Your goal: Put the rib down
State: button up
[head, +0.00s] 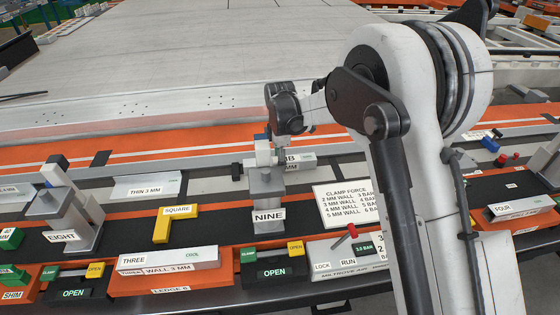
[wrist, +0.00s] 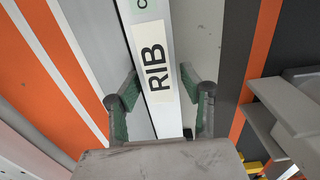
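The rib (wrist: 172,98) is a long pale bar with a white "RIB" label, running lengthwise between my fingers in the wrist view. My gripper (head: 274,157) is mostly hidden there. I cannot tell whether the rib touches the surface below.
The NINE clamp (head: 267,190) stands close in front, and the EIGHT clamp (head: 68,215) is at left. A yellow square (head: 175,226), the THREE wall block (head: 168,260) and a clamp force card (head: 346,204) lie nearby. A thin plate (head: 146,187) lies left of the rib.

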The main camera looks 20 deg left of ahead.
jog(key=shift+o, duration=0.2)
notch_tip(320, 180, up, 12)
jog(key=p, duration=0.1)
jog(key=shift+r, duration=0.15)
dwell(0.4)
jog(key=s+d+r+m+t, duration=0.1)
jog(key=s+d+r+m, duration=0.35)
jog(key=d, duration=0.35)
jog(key=s+d+r+m+t+y, duration=0.1)
jog(key=s+d+r+m, duration=0.3)
jog(key=d, duration=0.5)
jog(key=s+d+r+m+t, duration=0.1)
jog(key=s+d+r+m, duration=0.15)
jog(key=d+r, duration=0.45)
jog(key=s+d+f+m+t, duration=0.2)
jog(key=s+d+f+m, duration=0.1)
jog(key=s+d+m, duration=0.3)
jog(key=s+d+f+m+t+h, duration=0.1)
jog(key=s+d+f+m+t, duration=0.1)
jog(key=s+d+m, duration=0.4)
jog(key=s+d+f, duration=0.1)
jog(key=s+d, duration=0.4)
jog(key=s, duration=0.2)
jog(key=shift+s+d+f, duration=0.2)
jog(key=shift+s+d, duration=0.05)
jog(key=shift+s, duration=0.15)
